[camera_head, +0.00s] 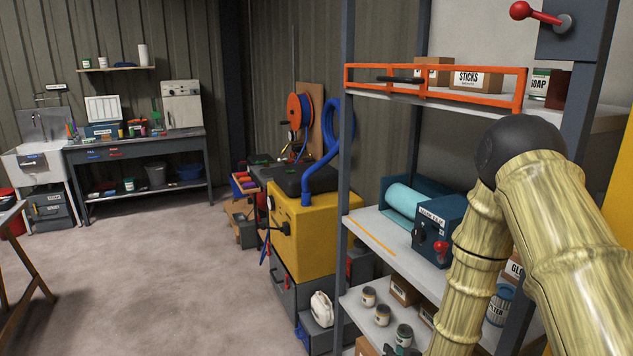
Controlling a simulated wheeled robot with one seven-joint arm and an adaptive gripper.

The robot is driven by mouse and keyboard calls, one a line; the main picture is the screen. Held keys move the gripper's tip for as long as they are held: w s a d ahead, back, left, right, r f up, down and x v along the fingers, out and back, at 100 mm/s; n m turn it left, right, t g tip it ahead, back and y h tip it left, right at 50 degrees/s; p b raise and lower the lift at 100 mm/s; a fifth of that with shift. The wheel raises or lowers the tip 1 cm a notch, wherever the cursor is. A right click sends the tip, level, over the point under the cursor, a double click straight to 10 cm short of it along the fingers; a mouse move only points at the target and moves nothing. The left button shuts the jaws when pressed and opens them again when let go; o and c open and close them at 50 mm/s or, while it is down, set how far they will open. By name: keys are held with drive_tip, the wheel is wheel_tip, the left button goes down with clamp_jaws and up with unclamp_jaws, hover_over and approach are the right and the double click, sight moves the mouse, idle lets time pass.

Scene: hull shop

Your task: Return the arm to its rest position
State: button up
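My arm (560,230) shows at the right of the head view as two bamboo-patterned links joined at a dark round elbow. It is folded, with the elbow up and one link running down out of the frame's bottom edge. It stands in front of the right part of the shelf rack.
A workbench (140,143) and sink (40,160) are at the back. The floor (170,270) at centre left is clear.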

drive_tip(key=s+f+g, duration=0.4)
drive_tip(key=s+f, duration=0.6)
drive_tip(key=s, duration=0.2)
drive_tip(key=s+d+f+g, duration=0.1)
drive_tip(key=s+f+g, duration=0.2)
drive_tip(key=s, duration=1.1)
drive_tip(key=s+d+f+g+h, duration=0.1)
drive_tip(key=s+f+g, duration=0.3)
drive_tip(key=s, duration=1.1)
wheel_tip(320, 180, down, 2)
drive_tip(key=shift+f+n+h, duration=0.1)
drive_tip(key=shift+n+h, duration=0.2)
drive_tip(key=shift+n, duration=0.1)
